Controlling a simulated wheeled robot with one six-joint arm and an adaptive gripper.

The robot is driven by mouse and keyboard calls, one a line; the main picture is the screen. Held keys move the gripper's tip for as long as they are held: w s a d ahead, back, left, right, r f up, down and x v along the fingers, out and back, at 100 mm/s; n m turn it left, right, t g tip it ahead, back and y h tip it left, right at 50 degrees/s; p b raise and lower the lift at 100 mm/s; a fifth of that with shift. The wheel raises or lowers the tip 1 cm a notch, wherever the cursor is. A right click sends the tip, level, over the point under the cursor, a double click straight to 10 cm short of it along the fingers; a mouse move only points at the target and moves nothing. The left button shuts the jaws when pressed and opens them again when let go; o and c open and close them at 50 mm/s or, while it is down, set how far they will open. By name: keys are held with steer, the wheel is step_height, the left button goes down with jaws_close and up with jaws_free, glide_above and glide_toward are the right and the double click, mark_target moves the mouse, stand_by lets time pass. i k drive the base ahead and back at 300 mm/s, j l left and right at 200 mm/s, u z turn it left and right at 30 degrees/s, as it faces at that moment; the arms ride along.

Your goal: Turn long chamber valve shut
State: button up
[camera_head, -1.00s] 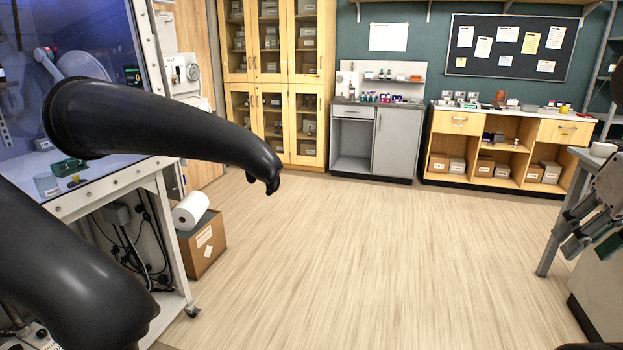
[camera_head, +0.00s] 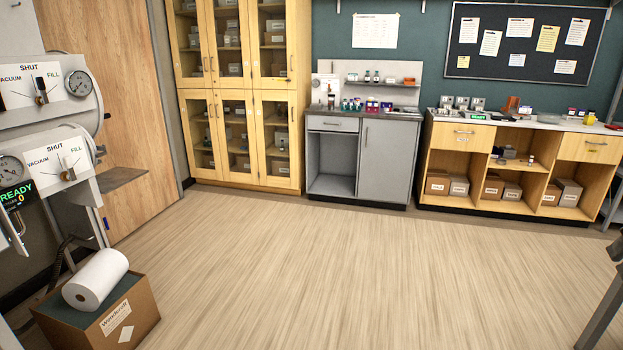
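Two valve panels stand one above the other at the left edge, each marked VACUUM, SHUT and FILL. The upper valve (camera_head: 41,90) has a dark lever that stands roughly upright, below the word SHUT, beside a round gauge (camera_head: 79,84). The lower valve (camera_head: 68,168) has a pale lever, also roughly upright; its exact setting is hard to read. I see no label telling which one serves the long chamber. A small dark shape (camera_head: 616,249) at the right edge may be my gripper's fingertips, cut off by the frame and far from the valves.
A cardboard box (camera_head: 125,318) with a white paper roll (camera_head: 96,280) on it stands on the floor below the valves. A READY display (camera_head: 16,195) sits at the left edge. Cabinets (camera_head: 240,130) line the back wall. The middle floor (camera_head: 330,270) is clear.

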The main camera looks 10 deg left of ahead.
mark_target(41, 84)
steer(key=i+u, duration=0.4)
steer(key=i, duration=0.2)
steer(key=i+l+u, duration=0.15)
steer(key=i+u, duration=0.25)
steer(key=i, duration=0.15)
steer(key=i+j+u, duration=0.2)
steer(key=i+u, duration=0.55)
steer(key=u, duration=0.15)
